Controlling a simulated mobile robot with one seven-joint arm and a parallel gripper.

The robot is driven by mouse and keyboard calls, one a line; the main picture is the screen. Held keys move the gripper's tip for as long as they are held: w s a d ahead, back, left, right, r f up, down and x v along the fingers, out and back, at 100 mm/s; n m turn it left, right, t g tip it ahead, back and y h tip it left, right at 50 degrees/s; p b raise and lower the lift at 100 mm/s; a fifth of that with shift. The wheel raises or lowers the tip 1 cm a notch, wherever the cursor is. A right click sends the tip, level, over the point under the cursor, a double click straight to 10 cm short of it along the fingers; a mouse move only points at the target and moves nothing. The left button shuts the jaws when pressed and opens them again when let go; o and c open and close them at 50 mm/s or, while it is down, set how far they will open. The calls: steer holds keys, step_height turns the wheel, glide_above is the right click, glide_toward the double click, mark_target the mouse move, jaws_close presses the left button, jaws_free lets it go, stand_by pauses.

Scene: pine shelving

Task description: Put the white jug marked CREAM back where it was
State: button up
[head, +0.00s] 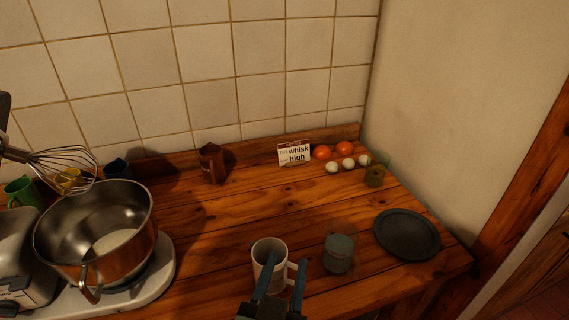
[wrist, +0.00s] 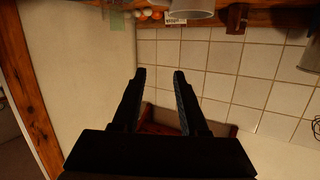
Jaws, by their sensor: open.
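A white jug (head: 281,249) with a handle on its right stands on the wooden counter at the front middle of the head view. No CREAM lettering can be read on it from here. A pale vessel (wrist: 195,8), likely the same jug, is cut off at the top edge of the wrist view. My gripper (head: 284,262) is open, with its two fingers overlapping the jug's front and handle side in the head view. In the wrist view my gripper (wrist: 160,71) has nothing between its fingertips, and the pale vessel lies beyond them.
A lidded grey-green jar (head: 340,253) stands close right of the jug, with a dark plate (head: 406,234) further right. A steel mixing bowl (head: 95,235) is left. A brown jug (head: 211,163), a card (head: 294,153), tomatoes and eggs line the back. Mid-counter is clear.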

step_height(320, 180, up, 24)
steer(key=w+n+t+y, duration=0.1)
steer(key=w+t, duration=0.2)
steer(key=t, duration=0.3)
steer(key=s+r+n+t+y, duration=0.1)
steer(key=s+r+t, duration=0.2)
steer(key=r, duration=0.6)
steer(key=s+r+n+t+y, duration=0.1)
steer(key=s+r+t, duration=0.2)
steer(key=r, duration=0.6)
steer(key=shift+s, duration=1.1)
steer(key=shift+r, duration=0.1)
steer(key=r+p, duration=0.3)
steer(key=shift+a+r+p, duration=0.2)
steer(key=shift+a+p, duration=0.05)
steer(key=shift+p, duration=0.1)
